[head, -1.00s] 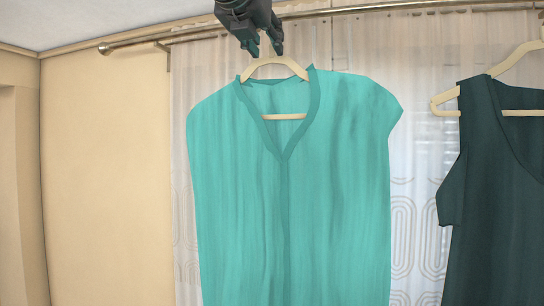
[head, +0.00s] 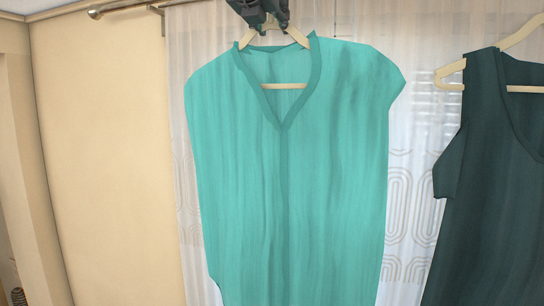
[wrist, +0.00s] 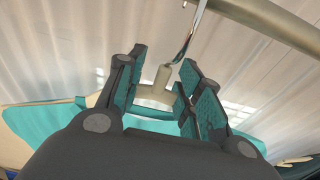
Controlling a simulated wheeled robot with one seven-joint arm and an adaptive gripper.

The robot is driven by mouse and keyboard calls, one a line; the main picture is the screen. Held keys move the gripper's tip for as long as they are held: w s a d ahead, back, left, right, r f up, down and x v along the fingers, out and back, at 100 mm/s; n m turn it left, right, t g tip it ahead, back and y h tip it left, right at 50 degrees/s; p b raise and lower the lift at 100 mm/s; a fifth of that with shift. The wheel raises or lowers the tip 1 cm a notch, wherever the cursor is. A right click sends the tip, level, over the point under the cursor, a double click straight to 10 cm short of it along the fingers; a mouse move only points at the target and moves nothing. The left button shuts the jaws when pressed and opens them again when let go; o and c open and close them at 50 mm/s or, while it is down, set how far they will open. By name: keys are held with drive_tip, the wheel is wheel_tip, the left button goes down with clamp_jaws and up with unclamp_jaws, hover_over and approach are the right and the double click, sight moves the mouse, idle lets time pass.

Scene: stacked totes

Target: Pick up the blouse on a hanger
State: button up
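The teal sleeveless blouse (head: 330,160) hangs upright on a cream hanger (head: 285,86) in the middle of the head view. Its lower edge is mostly cut off by the frame. My gripper (head: 268,24) is at the hanger's top, just above the blouse's collar. In the wrist view, my gripper (wrist: 160,88) has its two teal-padded fingers apart, with the hanger's neck (wrist: 161,78) between them. A metal hook (wrist: 184,45) rises from the neck towards the rod. The blouse's teal cloth (wrist: 42,128) shows behind the fingers. I cannot tell whether a finger touches the hanger.
A dark green sleeveless garment (head: 490,170) hangs on another cream hanger (head: 449,74) to the right, with a gap between. The metal rod (head: 108,9) runs along the top, also close above my gripper in the wrist view (wrist: 265,20). Pale curtains (head: 410,140) hang behind.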

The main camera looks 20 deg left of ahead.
drive_tip(key=shift+w, duration=0.1)
clamp_jaws()
drive_tip(key=shift+r, duration=0.1)
idle(0.3)
